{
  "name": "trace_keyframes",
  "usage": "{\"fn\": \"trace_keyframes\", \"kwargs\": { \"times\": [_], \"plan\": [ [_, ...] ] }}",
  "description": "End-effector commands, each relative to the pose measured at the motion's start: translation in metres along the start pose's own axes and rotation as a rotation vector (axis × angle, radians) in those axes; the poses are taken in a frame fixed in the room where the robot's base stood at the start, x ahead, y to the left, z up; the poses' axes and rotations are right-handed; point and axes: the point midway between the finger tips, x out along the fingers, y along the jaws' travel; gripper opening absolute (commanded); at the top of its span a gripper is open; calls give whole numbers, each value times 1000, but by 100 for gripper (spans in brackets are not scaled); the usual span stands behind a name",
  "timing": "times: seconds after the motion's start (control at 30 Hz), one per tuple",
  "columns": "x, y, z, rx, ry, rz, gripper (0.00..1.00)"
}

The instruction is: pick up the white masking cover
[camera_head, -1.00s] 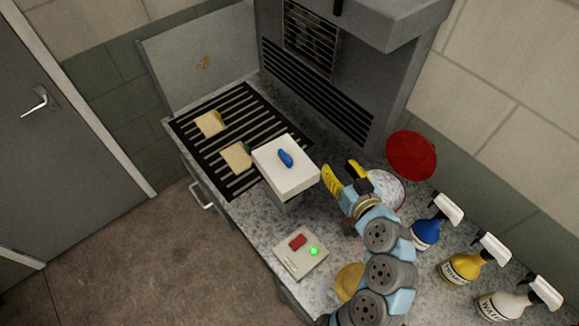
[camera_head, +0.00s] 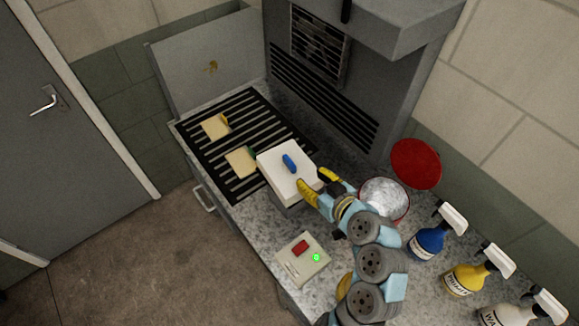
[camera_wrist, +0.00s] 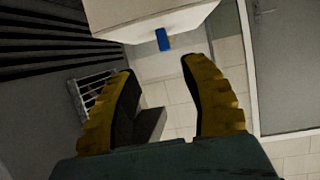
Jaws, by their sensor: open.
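The white masking cover (camera_head: 273,168) is a white slab-like lid with a blue handle (camera_head: 289,163) on top. It sits on a grey box at the near right corner of the dark slatted grate. In the wrist view the white cover (camera_wrist: 150,14) fills the top edge, with its blue handle (camera_wrist: 163,40) just beyond the fingertips. My gripper (camera_head: 317,184) has yellow fingers, is open and empty, and is at the cover's right side. In the wrist view my gripper (camera_wrist: 158,68) has its fingers spread, with nothing between them. I cannot tell whether a finger touches the cover.
Two tan pieces (camera_head: 215,127) (camera_head: 240,161) lie on the slatted grate (camera_head: 228,110). A silvery bucket (camera_head: 384,197), a red lid (camera_head: 415,164) and several spray bottles (camera_head: 428,242) are to the right.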

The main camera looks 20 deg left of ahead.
Motion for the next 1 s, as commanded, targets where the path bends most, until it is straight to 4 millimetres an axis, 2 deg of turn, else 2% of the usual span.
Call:
{"fn": "trace_keyframes", "kwargs": {
  "times": [0.3, 0.67, 1.0],
  "plan": [
    [43, 0, -2, 0, 0, -1, 46],
    [64, -2, -3, 1, 0, 0, 46],
    [101, -6, -5, 0, -2, 0, 46]
  ]
}}
